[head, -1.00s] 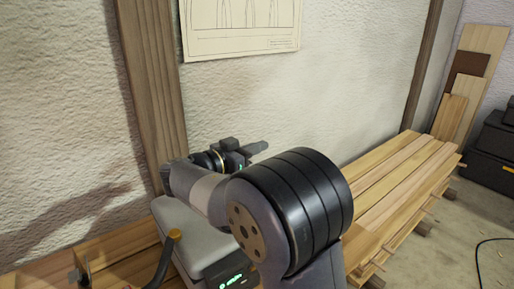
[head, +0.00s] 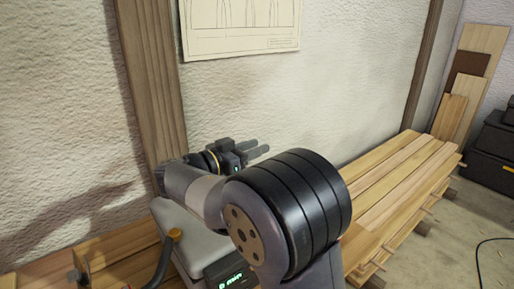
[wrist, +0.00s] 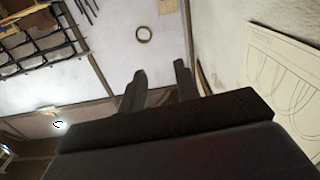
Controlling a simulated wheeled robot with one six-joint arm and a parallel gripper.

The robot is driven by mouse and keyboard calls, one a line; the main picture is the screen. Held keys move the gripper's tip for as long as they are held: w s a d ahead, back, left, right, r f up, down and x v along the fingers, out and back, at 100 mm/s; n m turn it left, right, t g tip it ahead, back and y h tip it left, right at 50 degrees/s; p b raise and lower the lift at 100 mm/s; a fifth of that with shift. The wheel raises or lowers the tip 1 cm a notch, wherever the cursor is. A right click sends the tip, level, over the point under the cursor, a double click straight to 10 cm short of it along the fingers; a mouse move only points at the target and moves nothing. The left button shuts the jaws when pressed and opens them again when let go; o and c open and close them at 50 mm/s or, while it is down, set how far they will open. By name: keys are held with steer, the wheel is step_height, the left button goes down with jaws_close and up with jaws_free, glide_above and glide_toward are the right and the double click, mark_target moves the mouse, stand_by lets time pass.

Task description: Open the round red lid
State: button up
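No round red lid shows in either view. My gripper (head: 260,153) is raised in front of the wall, above a grey box, with its fingers pointing right in the head view. In the wrist view my gripper (wrist: 160,78) shows two dark fingers with a clear gap and nothing between them. It is open and empty. My arm hides part of the grey box and the bench behind it.
The grey box (head: 187,233) has a green-lit display (head: 230,281). A bent lever with an orange tip (head: 174,234) stands beside it. Planks (head: 400,190) lie stacked at right. A drawing (head: 240,25) hangs on the wall. Black cases (head: 494,150) stand far right.

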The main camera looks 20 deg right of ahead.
steer(key=b+v, duration=0.1)
steer(key=v, duration=0.8)
steer(key=shift+s+a+b, duration=0.2)
steer(key=shift+a+b, duration=0.1)
steer(key=shift+a, duration=0.05)
steer(key=shift+c, duration=0.4)
